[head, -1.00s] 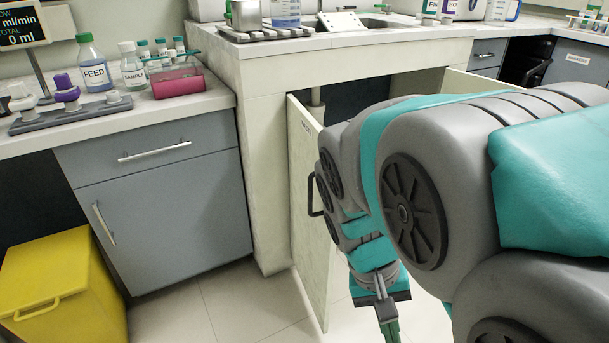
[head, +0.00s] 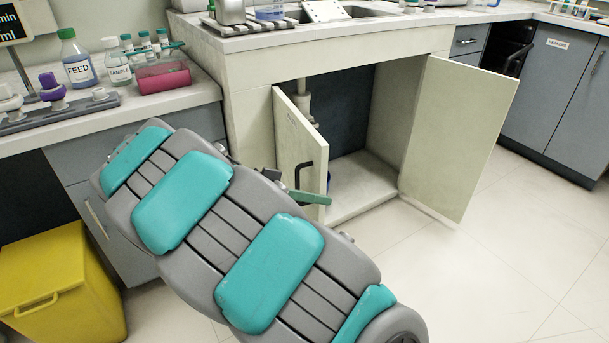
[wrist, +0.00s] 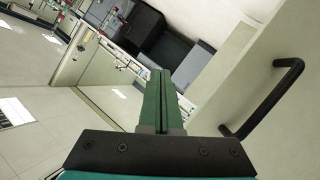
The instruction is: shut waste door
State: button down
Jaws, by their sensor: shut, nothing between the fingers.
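Two pale cabinet doors stand open under the sink. The left door (head: 290,140) has a black handle (head: 306,182) and a small mark too faint to read; the right door (head: 465,135) is swung wide. I cannot tell which one is the waste door. My gripper (head: 322,199) has green fingers, shut and empty, at the lower part of the left door; my arm hides the door's bottom. In the wrist view the shut fingers (wrist: 162,78) point past a pale panel with the black handle (wrist: 272,98) to their right. I cannot tell whether they touch the door.
The cabinet interior (head: 345,120) is dark with a pipe. A yellow bin (head: 65,290) stands at lower left. A counter (head: 150,105) with bottles and a pink box is above grey drawers at left. The floor (head: 480,270) at right is clear.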

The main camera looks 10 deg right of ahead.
jog(key=w+a+f+m+t+h+p, duration=0.1)
jog(key=w+a+m+t+h, duration=0.15)
jog(key=a, duration=0.45)
jog(key=w+a+f+m+t+h, duration=0.1)
jog(key=w+a+t, duration=0.1)
jog(key=w+a, duration=0.35)
jog(key=b, duration=0.8)
send_near(317, 176)
jog(key=shift+n, duration=0.25)
jog(key=d, duration=0.6)
jog(key=shift+w+r, duration=0.1)
jog(key=shift+w, duration=0.1)
jog(key=shift+w+d, duration=0.1)
jog(key=shift+d, duration=0.3)
